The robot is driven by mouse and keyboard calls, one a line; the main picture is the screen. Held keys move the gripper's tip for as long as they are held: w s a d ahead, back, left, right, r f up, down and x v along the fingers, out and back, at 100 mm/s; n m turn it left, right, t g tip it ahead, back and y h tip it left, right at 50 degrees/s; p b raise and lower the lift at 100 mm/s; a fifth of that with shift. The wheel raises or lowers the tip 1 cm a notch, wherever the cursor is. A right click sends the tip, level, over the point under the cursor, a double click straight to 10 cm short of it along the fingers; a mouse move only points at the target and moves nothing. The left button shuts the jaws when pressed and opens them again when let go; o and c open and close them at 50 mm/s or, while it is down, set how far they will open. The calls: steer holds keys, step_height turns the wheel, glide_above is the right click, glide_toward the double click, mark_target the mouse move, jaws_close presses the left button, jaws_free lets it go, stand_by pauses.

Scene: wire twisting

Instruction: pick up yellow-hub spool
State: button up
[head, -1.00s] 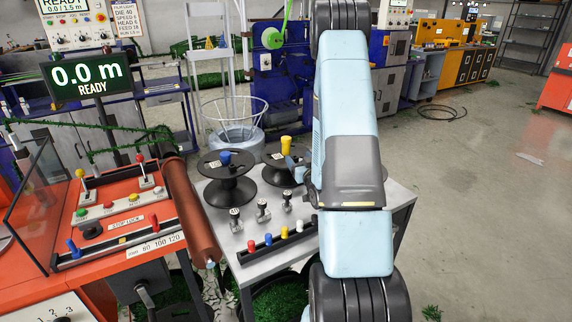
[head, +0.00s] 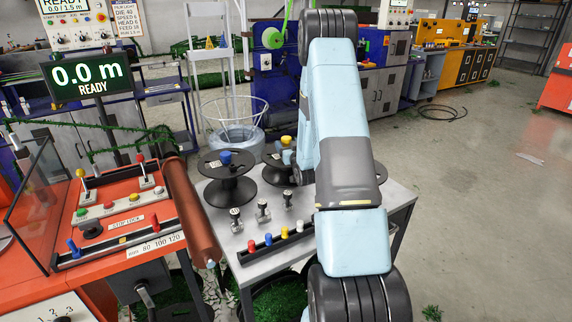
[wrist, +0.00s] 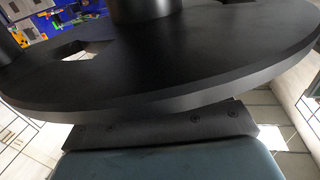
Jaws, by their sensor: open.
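The yellow-hub spool is black with a yellow hub (head: 286,140) on top and stands on the grey table in the head view. My arm hides its right side. In the wrist view a wide black spool flange (wrist: 220,60) with a round black core (wrist: 145,10) fills the upper picture. The gripper's dark palm shows below the flange, and its fingers are hidden. The gripper is open; I cannot tell whether it touches the spool.
A black spool with a blue hub (head: 226,157) stands to the left on the same grey table (head: 262,222). Several small black-topped posts (head: 263,208) and a row of coloured pegs (head: 284,233) stand in front. An orange control panel (head: 120,228) is at left.

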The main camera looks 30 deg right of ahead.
steer(key=shift+w, duration=0.25)
steer(key=shift+c, duration=0.3)
jaws_close()
steer(key=shift+r, duration=0.1)
stand_by(0.4)
